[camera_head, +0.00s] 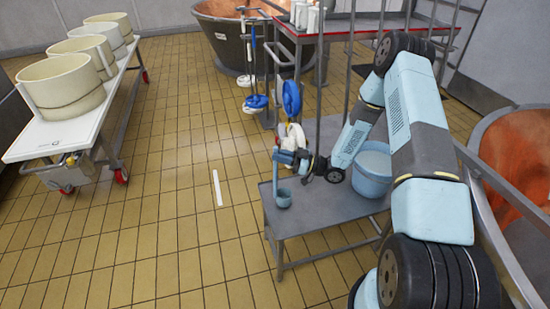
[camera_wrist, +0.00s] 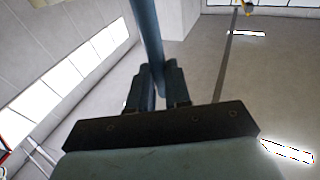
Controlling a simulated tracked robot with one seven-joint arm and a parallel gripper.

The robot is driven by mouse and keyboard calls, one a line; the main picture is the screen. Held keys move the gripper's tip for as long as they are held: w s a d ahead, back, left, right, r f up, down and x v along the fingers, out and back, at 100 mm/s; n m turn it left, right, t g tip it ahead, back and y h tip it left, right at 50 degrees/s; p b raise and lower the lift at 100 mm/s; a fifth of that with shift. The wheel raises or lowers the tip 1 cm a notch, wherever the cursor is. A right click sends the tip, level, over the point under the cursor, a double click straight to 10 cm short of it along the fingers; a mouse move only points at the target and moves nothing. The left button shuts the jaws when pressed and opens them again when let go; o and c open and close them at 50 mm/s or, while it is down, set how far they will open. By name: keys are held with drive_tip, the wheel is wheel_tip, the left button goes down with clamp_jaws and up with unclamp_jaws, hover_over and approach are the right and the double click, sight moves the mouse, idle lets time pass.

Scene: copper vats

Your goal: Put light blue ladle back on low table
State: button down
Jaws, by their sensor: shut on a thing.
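The light blue ladle (camera_head: 284,198) shows in the head view with its cup over the front left part of the grey low table (camera_head: 310,222). I cannot tell whether the cup touches the tabletop. My gripper (camera_head: 301,159) is above the cup and shut on the ladle's handle. In the wrist view the handle (camera_wrist: 148,35) rises from between the two fingers of my gripper (camera_wrist: 160,80). The cup is out of sight in the wrist view.
A light blue bucket (camera_head: 371,178) stands on the low table, close to my arm. A rack with blue and white hoses (camera_head: 257,101) is behind. White vats stand on a wheeled table (camera_head: 55,138) at left. The tiled floor between is clear.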

drive_tip(key=shift+f, duration=0.4)
drive_tip(key=c, duration=1.1)
unclamp_jaws()
